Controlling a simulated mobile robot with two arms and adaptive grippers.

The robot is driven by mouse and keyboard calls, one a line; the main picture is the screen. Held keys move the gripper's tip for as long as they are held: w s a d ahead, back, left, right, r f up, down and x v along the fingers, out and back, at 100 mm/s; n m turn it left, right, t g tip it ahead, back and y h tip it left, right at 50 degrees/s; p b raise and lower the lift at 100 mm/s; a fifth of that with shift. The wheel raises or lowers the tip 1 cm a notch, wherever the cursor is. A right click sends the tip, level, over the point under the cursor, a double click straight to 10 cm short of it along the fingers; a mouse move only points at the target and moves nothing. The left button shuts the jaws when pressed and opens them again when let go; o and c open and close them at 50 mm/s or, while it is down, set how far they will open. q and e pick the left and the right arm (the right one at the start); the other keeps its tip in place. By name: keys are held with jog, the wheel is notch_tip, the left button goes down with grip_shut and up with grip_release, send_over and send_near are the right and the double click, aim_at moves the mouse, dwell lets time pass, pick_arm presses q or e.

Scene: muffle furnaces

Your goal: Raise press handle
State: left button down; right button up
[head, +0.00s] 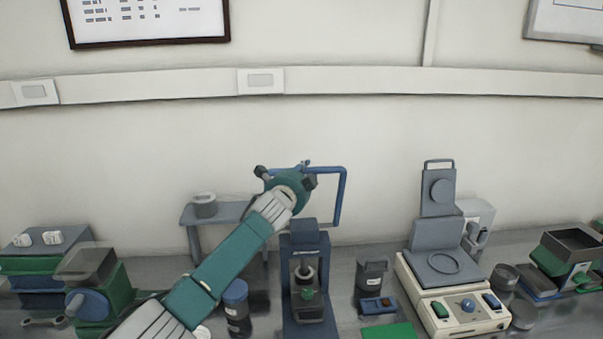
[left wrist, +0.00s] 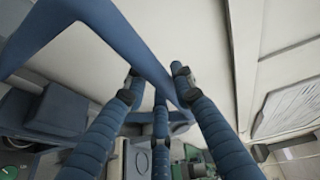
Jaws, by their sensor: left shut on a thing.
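The press (head: 307,262) is a dark blue upright frame near the middle of the bench, with a small green part inside it. Its blue handle (head: 342,196) is a bent bar that stands up above and behind the press body. My left gripper (head: 287,178) is at the upper left end of the handle, shut on it. In the left wrist view the blue handle (left wrist: 118,38) passes between the fingers of my left gripper (left wrist: 156,80). The gripper hides part of the handle in the head view. My right gripper is not in view.
A dark lidded jar (head: 237,307) stands left of the press and a grey pot (head: 373,272) right of it. A cream control box (head: 455,304) with a raised grey lid stands further right. A grey stand (head: 192,214) is behind my arm.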

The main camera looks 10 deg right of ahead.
pick_arm(q)
jog(key=shift+r, duration=0.3)
jog(key=c, duration=1.4)
grip_release()
jog(key=shift+s, duration=0.1)
jog(key=shift+s+f, duration=0.1)
jog(key=shift+s+a, duration=0.2)
jog(key=shift+s, duration=0.25)
jog(key=v, duration=1.1)
